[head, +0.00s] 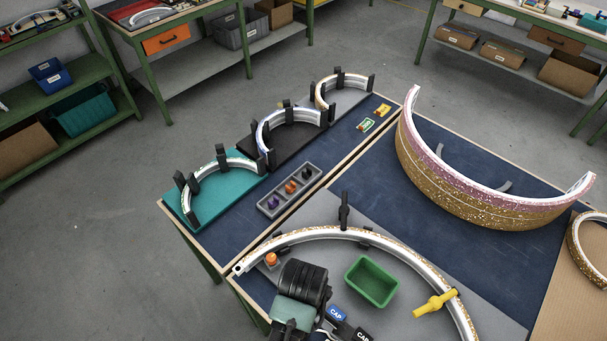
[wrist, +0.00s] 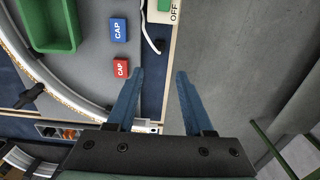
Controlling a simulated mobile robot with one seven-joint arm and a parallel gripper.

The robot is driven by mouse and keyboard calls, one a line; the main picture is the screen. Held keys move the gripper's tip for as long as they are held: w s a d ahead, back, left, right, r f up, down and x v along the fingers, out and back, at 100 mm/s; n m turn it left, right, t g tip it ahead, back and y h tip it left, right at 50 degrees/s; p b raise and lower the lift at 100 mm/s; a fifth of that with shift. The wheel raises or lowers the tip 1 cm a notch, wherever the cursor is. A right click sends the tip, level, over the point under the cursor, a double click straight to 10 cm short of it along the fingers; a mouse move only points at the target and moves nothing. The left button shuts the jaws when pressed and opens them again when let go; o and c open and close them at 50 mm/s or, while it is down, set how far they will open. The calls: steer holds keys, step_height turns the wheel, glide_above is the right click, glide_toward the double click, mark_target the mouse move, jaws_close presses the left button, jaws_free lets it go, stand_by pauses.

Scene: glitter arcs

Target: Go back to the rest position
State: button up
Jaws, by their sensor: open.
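My gripper (wrist: 161,72) is open in the wrist view, its two blue fingers apart with nothing between them. The fingers hang over the table's wooden edge, with bare floor to the right. In the head view my dark wrist shows near the bottom, inside the curve of a large glitter arc (head: 345,235); the fingertips cannot be made out there. A blue CAP block (wrist: 119,30) and a red CAP block (wrist: 121,68) lie left of the fingers in the wrist view, apart from them.
A green bin (head: 372,282) and a yellow clamp (head: 435,303) are close by on the table. A large pink and gold arc (head: 480,190) stands to the right. A grey tray (head: 289,189) holds small knobs. Smaller arcs sit on a teal board (head: 222,190) and others behind.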

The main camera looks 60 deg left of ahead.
stand_by(0.6)
steer(key=w+r+m+t+y+b, duration=0.3)
steer(key=w+r+m+t, duration=0.65)
steer(key=w+r, duration=1.45)
steer(key=w+d+r+m+t, duration=0.1)
steer(key=d+r+m+t, duration=0.35)
steer(key=r, duration=1.05)
steer(key=d+r+m+t, duration=0.2)
steer(key=d+r+t, duration=0.5)
steer(key=r, duration=0.8)
steer(key=s+d+r+m+t+h, duration=0.1)
steer(key=s+d+r+m+t, duration=0.1)
steer(key=s+r, duration=0.3)
steer(key=s+d+r+m+t+h, duration=0.2)
steer(key=s+d+r+t, duration=0.2)
steer(key=r, duration=0.5)
steer(key=shift+s+d+r+m, duration=0.2)
steer(key=shift+s+d+m, duration=0.1)
steer(key=shift+s, duration=0.4)
steer(key=shift+f+b, duration=0.1)
steer(key=shift+b, duration=0.25)
